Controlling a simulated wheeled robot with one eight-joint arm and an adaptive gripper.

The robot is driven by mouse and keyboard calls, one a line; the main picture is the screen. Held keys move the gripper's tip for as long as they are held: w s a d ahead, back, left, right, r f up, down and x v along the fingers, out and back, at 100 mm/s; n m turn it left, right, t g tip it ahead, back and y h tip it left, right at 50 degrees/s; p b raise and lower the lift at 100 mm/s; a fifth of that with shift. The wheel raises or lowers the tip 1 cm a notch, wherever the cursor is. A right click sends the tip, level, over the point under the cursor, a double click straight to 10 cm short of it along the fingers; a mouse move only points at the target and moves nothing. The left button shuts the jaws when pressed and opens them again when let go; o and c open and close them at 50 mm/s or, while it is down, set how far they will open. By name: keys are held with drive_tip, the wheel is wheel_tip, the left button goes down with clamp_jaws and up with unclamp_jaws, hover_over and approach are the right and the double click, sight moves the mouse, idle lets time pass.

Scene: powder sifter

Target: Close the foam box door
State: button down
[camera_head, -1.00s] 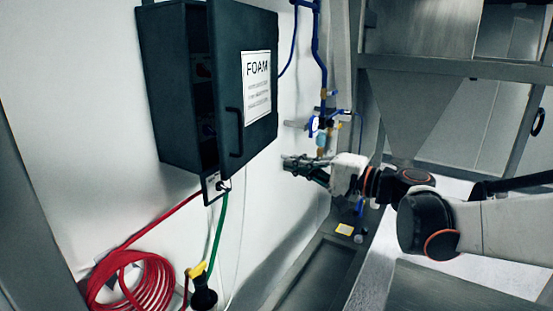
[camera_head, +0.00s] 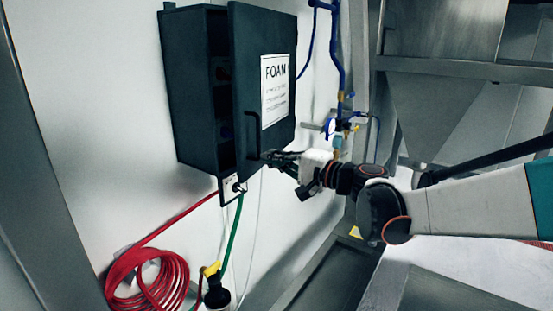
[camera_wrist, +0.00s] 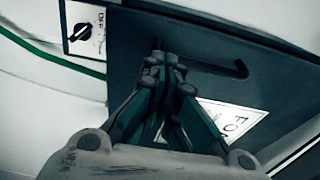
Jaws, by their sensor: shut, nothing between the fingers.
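The dark foam box (camera_head: 190,95) is mounted on the white wall. Its door (camera_head: 265,45), with a white FOAM label (camera_head: 275,90), is ajar, and a dark gap shows the inside along its left edge. A black bar handle (camera_head: 253,137) is on the door's lower left part; it also shows in the wrist view (camera_wrist: 240,70). My gripper (camera_head: 268,156) is shut and empty, at the lower part of the door near the handle's lower end. In the wrist view the fingertips (camera_wrist: 165,58) overlap the door; whether they touch it I cannot tell.
A switch plate (camera_head: 231,188) is below the box, with a green hose (camera_head: 235,235) hanging from it. A coiled red hose (camera_head: 150,283) hangs lower left. Blue pipes with a gauge (camera_head: 330,128) stand right of the door.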

sight(247, 154)
drive_tip(key=a, duration=0.2)
drive_tip(key=w+a+b, duration=0.1)
drive_tip(key=a, duration=0.1)
drive_tip(key=w+a, duration=0.1)
drive_tip(key=a, duration=0.1)
drive_tip(key=shift+w+a, duration=0.2)
drive_tip(key=shift+a, duration=0.15)
drive_tip(key=shift+d, duration=0.1)
